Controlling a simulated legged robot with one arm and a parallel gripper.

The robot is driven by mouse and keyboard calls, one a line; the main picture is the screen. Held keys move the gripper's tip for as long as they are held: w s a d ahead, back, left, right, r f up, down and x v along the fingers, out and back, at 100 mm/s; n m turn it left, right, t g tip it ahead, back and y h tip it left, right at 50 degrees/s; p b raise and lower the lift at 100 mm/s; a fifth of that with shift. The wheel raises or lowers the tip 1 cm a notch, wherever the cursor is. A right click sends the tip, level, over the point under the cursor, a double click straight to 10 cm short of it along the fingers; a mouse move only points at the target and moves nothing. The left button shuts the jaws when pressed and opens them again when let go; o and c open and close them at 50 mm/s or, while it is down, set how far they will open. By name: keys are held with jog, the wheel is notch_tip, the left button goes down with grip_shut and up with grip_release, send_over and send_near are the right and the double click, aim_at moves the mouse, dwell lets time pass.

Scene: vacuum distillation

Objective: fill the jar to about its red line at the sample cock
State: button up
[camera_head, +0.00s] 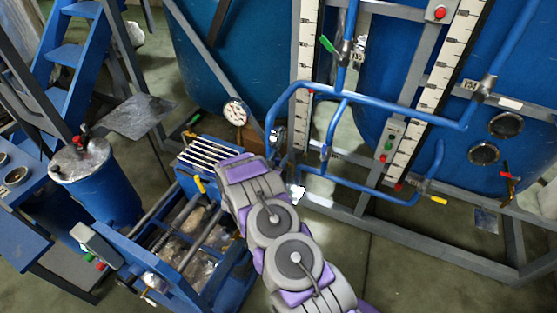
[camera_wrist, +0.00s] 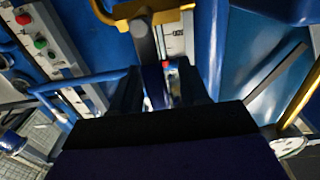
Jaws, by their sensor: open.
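My gripper (camera_wrist: 160,88) shows in the wrist view as dark fingers either side of a gap, open, with its dark body filling the lower middle. A grey valve stem with a yellow handle (camera_wrist: 158,13) stands ahead of the gap. I cannot tell whether the stem lies between the fingers or beyond them, or whether it is the sample cock. In the head view my grey and purple arm reaches toward the blue pipework, and its end is hidden. I cannot make out the jar or its red line in either view.
Blue pipes (camera_head: 390,108) on a grey frame stand before large blue tanks (camera_head: 215,50). A white scale (camera_head: 440,75) runs beside them. A blue pump frame (camera_head: 235,285) and blue drum (camera_head: 97,185) stand left. A button panel (camera_wrist: 42,40) lies left in the wrist view. Floor (camera_head: 400,265) is clear at lower right.

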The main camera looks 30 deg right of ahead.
jog(key=shift+d, duration=0.2)
jog(key=shift+a, duration=0.1)
grip_shut()
dwell(0.4)
